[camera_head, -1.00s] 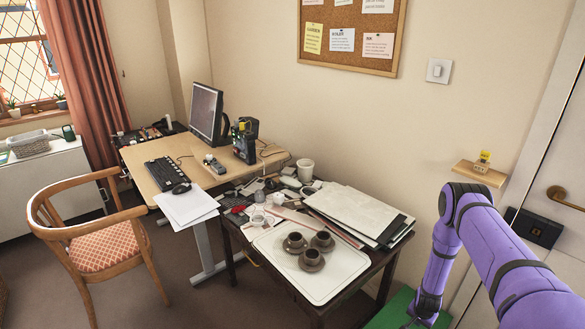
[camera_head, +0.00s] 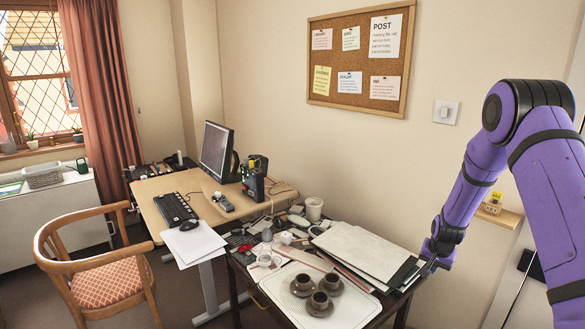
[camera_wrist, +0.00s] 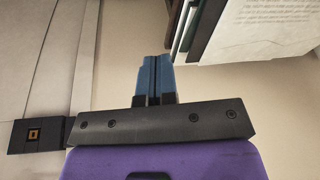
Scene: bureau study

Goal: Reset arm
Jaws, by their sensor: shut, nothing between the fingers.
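My arm is purple with black joints and shows at the right in the head view. My gripper (camera_head: 432,266) is by the right edge of the dark side table (camera_head: 408,296), close to a stack of folders and papers (camera_head: 366,250). In the wrist view my gripper (camera_wrist: 154,62) has its two blue fingers together with nothing between them. The edge of the stack (camera_wrist: 188,30) shows to the right of the fingertips there. I cannot tell from these views whether the fingers touch it.
A white tray (camera_head: 352,311) with brown cups and saucers (camera_head: 320,300) stands on the side table. A desk (camera_head: 155,187) with a monitor (camera_head: 215,150) is behind it. A wooden chair (camera_head: 100,272) is at left. A small wall shelf (camera_head: 508,218) is at right, beside my arm.

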